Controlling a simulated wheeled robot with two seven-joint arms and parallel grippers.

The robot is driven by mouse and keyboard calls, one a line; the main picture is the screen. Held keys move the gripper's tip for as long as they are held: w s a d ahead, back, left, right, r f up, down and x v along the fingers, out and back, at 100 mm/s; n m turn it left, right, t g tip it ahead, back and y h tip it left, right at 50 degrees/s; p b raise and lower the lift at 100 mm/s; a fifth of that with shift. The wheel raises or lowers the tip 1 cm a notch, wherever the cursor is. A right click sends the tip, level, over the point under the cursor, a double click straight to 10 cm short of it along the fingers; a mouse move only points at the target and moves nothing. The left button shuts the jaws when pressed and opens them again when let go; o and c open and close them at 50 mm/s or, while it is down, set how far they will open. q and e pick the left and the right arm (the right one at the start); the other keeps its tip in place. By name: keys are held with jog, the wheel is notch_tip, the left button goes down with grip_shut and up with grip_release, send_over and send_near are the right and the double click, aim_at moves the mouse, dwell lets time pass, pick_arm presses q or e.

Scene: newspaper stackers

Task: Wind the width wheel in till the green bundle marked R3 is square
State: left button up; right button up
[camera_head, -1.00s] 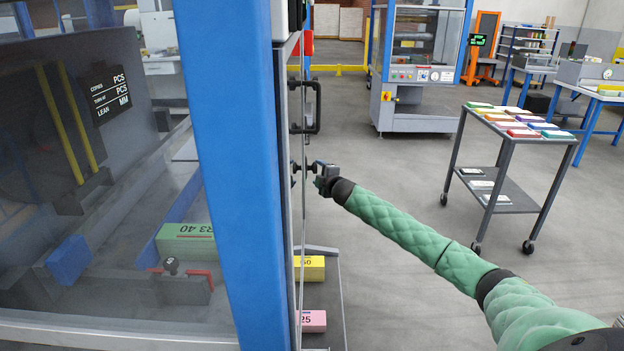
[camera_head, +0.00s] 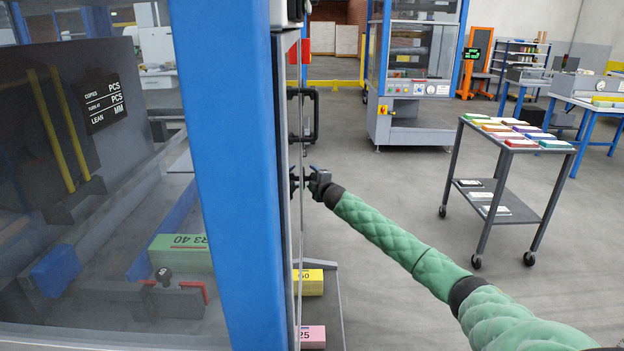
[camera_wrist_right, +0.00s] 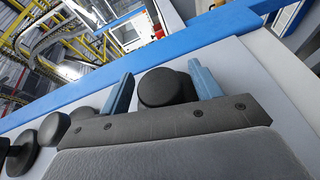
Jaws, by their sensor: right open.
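The green bundle marked R3 40 (camera_head: 182,254) lies inside the machine, seen through its clear panel, with its marking upside down. My right gripper (camera_head: 304,180) is at the machine's side, just right of the blue post. In the right wrist view its two blue fingers (camera_wrist_right: 161,86) are open, one on each side of a round black knob (camera_wrist_right: 164,88). I cannot tell whether they touch it. Which knob is the width wheel is not clear. My left gripper is not in view.
The blue post (camera_head: 225,170) hides part of the machine. A black door handle (camera_head: 311,115) is above my right gripper. More black knobs (camera_wrist_right: 54,130) sit left of the fingers. Yellow (camera_head: 310,283) and pink (camera_head: 313,337) bundles lie below. A cart (camera_head: 500,212) stands right on open floor.

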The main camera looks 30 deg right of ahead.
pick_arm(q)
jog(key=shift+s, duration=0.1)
pick_arm(e)
jog(key=shift+w+d, duration=0.1)
jog(key=shift+w, duration=0.4)
jog(key=shift+c, duration=0.3)
jog(key=c, duration=0.9)
jog(key=shift+r+p, duration=0.2)
jog(key=shift+p, duration=0.35)
jog(key=p, duration=0.3)
jog(key=shift+g, duration=0.4)
jog(key=shift+f+p, duration=0.25)
jog(key=shift+p, duration=0.2)
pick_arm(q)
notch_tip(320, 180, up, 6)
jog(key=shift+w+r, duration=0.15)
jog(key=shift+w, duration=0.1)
pick_arm(e)
jog(key=o, duration=1)
jog(key=shift+c, duration=0.2)
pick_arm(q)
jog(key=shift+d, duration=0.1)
